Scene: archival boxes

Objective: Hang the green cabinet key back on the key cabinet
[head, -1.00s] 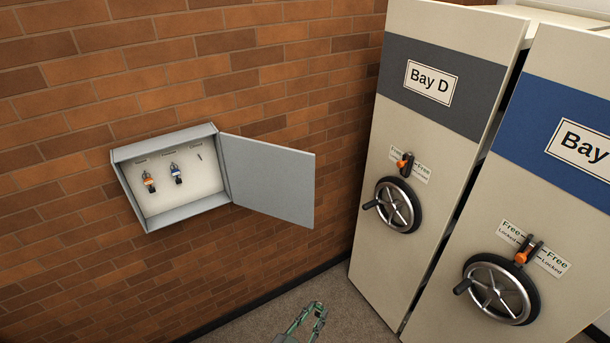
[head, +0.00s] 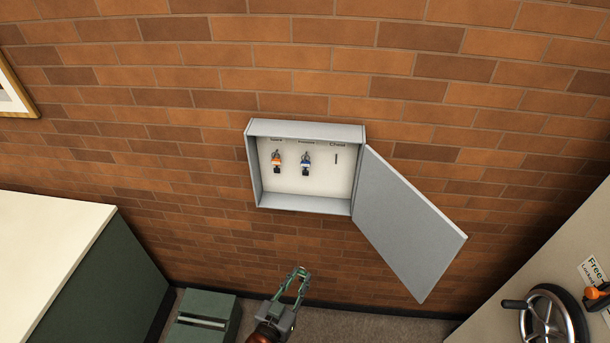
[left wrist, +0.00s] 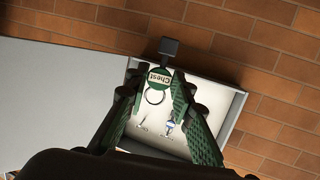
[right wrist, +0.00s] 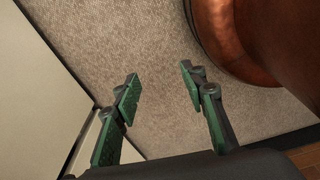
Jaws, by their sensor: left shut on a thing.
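The grey key cabinet (head: 300,129) hangs on the brick wall with its door (head: 410,225) swung open to the right. An orange-tagged key (head: 276,160) and a blue-tagged key (head: 306,162) hang inside; the peg (head: 336,159) under the "Chest" label is bare. My left gripper (head: 301,273) is below the cabinet, apart from it. In the left wrist view it is shut on the green cabinet key (left wrist: 159,77), whose round tag reads "Chest", with a ring and a dark block-like end. My right gripper (right wrist: 160,74) is open and empty above the floor.
A white-topped dark green cabinet (head: 45,235) stands at the left, with a low green box (head: 205,318) beside it. A bay handwheel (head: 553,318) is at the lower right. A picture frame (head: 14,95) hangs at the upper left.

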